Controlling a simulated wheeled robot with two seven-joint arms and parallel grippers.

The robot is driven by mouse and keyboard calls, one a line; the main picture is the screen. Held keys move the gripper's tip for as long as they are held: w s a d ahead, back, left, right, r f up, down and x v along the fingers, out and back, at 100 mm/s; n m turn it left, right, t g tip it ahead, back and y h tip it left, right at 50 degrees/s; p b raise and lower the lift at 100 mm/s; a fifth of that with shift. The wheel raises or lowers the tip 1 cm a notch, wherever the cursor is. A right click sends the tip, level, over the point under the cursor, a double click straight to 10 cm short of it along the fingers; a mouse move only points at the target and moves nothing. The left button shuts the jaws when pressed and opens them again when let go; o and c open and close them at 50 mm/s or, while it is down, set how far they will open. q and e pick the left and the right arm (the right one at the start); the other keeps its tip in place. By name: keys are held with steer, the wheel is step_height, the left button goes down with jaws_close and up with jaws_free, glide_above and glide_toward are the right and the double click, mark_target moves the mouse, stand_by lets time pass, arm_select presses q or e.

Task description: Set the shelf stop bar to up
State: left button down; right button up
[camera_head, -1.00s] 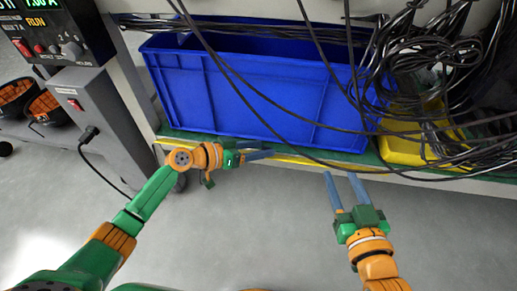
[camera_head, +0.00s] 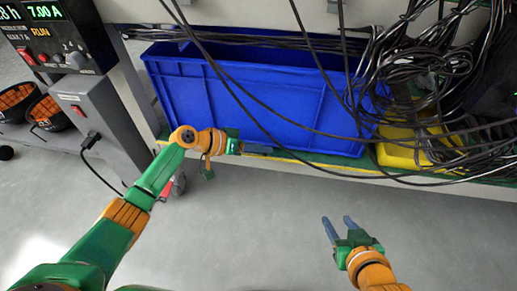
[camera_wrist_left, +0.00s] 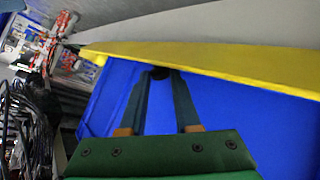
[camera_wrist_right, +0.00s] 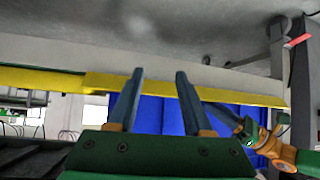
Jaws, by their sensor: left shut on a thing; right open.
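The shelf stop bar (camera_head: 310,160) is a long yellow strip along the shelf's front edge, in front of the blue crate (camera_head: 250,95). In the left wrist view the bar (camera_wrist_left: 200,62) crosses above my fingers. My right gripper (camera_head: 338,221) is open and empty, in front of and below the bar. The bar also shows in the right wrist view (camera_wrist_right: 200,92).
Black cables (camera_head: 425,75) hang in loops at the right and cross in front of the crate. A yellow bin (camera_head: 400,150) stands beside the crate. A grey cabinet with a plug (camera_head: 100,125) stands at left. The floor in front is clear.

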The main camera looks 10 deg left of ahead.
arm_select(q)
steer(key=shift+w+n+g+b, duration=0.5)
steer(key=shift+w+g+b, duration=0.05)
steer(key=shift+g+b, duration=0.15)
arm_select(e)
steer(key=w+a+r+t+y, duration=0.1)
steer(key=w+r+t, duration=0.3)
steer(key=r, duration=0.4)
steer(key=shift+w+a+t, duration=0.2)
steer(key=shift+a+t, duration=0.3)
steer(key=shift+t, duration=0.1)
arm_select(q)
steer(key=c, duration=0.6)
jaws_free()
steer(key=shift+a, duration=0.1)
steer(key=shift+c, duration=0.2)
arm_select(e)
steer(key=shift+f, duration=0.1)
